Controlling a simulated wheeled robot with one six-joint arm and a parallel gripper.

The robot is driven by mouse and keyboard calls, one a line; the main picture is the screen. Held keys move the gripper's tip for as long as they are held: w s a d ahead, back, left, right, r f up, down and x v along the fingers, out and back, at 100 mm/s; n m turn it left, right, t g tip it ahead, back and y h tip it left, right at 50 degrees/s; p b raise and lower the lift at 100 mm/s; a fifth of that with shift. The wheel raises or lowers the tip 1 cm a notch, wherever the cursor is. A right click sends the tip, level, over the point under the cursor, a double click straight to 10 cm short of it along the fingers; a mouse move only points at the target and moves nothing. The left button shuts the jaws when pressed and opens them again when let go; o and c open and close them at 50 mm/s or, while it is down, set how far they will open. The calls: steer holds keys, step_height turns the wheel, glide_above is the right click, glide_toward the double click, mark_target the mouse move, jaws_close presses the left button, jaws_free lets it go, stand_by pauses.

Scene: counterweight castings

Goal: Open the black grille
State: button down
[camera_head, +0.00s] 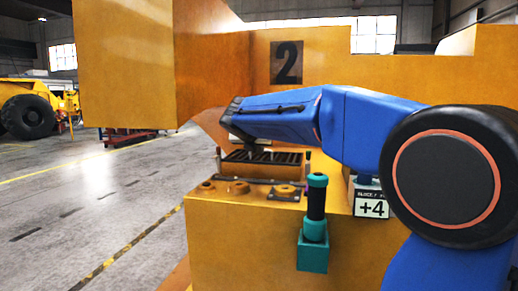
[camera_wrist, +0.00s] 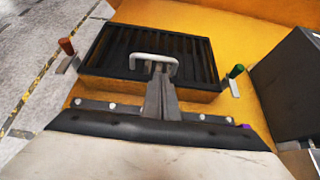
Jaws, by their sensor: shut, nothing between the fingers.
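The black grille (camera_wrist: 112,42) is a dark slatted panel lying flat over an orange base in the wrist view. A pale bar handle (camera_wrist: 139,57) stands on its near middle. In the head view the grille (camera_head: 282,156) sits on the orange casting, partly hidden by my arm. My gripper (camera_wrist: 161,70) is shut and empty, its fingertips at the right part of the handle. Whether they touch it I cannot tell. A red-knobbed latch (camera_wrist: 66,46) is left of the grille and a green-knobbed latch (camera_wrist: 236,71) right of it, both beside its edges.
A teal post with a black grip (camera_head: 316,204) stands at the casting's front. A "+4" sign (camera_head: 372,208) is to its right. A large orange block (camera_head: 126,65) rises at left. A dark box (camera_wrist: 290,85) stands right of the grille. Open floor (camera_head: 90,205) lies at left.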

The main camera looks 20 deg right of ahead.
steer(key=x, duration=0.6)
steer(key=shift+w, duration=0.1)
stand_by(0.4)
